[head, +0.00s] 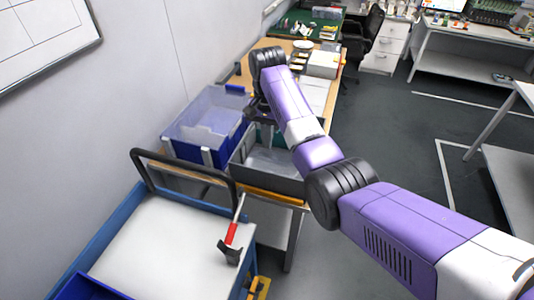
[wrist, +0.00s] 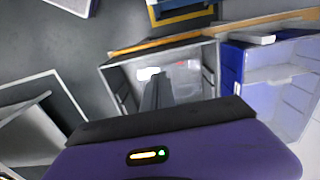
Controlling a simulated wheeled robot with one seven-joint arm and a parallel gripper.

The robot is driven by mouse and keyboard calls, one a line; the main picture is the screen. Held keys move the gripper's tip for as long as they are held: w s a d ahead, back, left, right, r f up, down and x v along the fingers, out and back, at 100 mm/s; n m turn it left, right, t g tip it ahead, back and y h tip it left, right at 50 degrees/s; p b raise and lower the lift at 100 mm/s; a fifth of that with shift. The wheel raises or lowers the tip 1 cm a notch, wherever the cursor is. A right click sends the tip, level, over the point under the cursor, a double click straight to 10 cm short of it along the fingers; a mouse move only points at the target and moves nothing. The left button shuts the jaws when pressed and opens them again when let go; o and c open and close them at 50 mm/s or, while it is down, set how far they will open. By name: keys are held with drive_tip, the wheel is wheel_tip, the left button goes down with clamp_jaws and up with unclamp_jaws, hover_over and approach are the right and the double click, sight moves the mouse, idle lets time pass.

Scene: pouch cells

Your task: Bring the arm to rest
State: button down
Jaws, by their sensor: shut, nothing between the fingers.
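My arm reaches from the lower right of the head view up over the workbench, with its wrist bent down. My gripper (head: 261,116) is partly hidden behind my own forearm there. In the wrist view my gripper (wrist: 157,78) shows as narrow dark fingers, shut and empty. They point down over a grey open bin (wrist: 122,84); this bin also shows in the head view (head: 265,181). I cannot tell the exact height of the fingers above it.
A blue bin with clear sides (head: 205,153) stands left of the grey bin, against the wall. The bench (head: 318,125) holds papers and small items. Open floor (head: 405,125) lies right.

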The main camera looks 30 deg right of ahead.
drive_tip(key=shift+r, duration=0.5)
